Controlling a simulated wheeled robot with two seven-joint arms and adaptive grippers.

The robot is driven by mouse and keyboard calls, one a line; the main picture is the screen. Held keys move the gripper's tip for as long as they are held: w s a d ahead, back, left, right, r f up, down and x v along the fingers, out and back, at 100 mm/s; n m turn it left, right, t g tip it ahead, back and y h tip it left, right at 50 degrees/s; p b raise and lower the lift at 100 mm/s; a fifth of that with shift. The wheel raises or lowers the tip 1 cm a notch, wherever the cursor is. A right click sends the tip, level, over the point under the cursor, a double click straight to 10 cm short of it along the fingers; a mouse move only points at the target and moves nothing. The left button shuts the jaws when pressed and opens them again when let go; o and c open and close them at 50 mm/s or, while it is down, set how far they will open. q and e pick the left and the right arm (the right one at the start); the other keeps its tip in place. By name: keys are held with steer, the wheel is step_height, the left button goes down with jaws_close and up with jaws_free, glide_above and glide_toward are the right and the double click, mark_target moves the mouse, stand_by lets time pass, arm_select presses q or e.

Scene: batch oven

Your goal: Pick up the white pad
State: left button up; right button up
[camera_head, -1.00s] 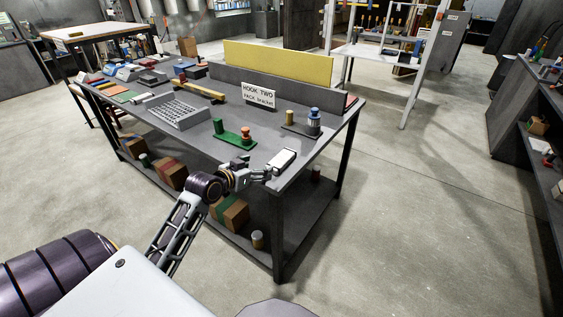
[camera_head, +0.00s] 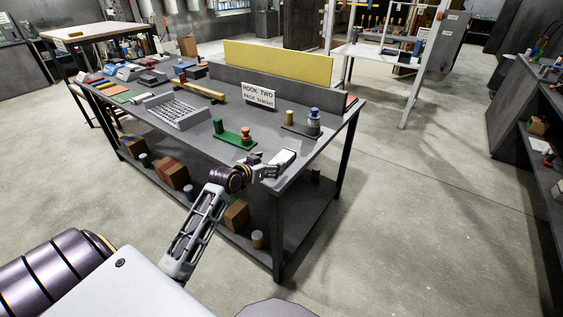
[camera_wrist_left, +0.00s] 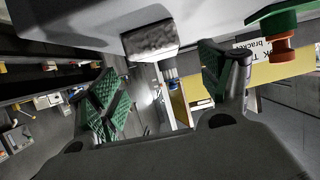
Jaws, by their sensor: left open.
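The white pad (camera_head: 286,155) lies on the grey table's near right corner area in the head view. In the left wrist view the pad (camera_wrist_left: 150,40) is a pale block with a speckled side, ahead of the gap between the fingers. My left gripper (camera_head: 274,166) is at the pad's near end, low by the table edge. Its green-padded fingers (camera_wrist_left: 163,88) are apart, with nothing clamped between them. Whether a finger touches the pad cannot be told. My right gripper is not in view.
A green base with an orange peg (camera_head: 245,135) stands left of the pad. A stand with a blue-topped cylinder (camera_head: 313,120) is behind it. A keyboard-like grey tray (camera_head: 178,114) and a sign (camera_head: 258,95) are farther off. Boxes sit on the lower shelf.

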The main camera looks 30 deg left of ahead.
mark_target(278, 161)
arm_select(q)
steer(key=shift+w+f, duration=0.15)
steer(key=shift+w, duration=0.2)
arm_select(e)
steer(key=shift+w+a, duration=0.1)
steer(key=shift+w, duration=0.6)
arm_select(q)
steer(key=shift+w+f, duration=0.1)
steer(key=shift+w, duration=0.05)
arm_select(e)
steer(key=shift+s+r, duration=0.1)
arm_select(q)
steer(key=shift+x, duration=0.9)
steer(key=shift+w+d+f, duration=0.1)
steer(key=shift+w+f, duration=0.25)
steer(key=shift+w, duration=0.25)
steer(key=shift+x, duration=0.8)
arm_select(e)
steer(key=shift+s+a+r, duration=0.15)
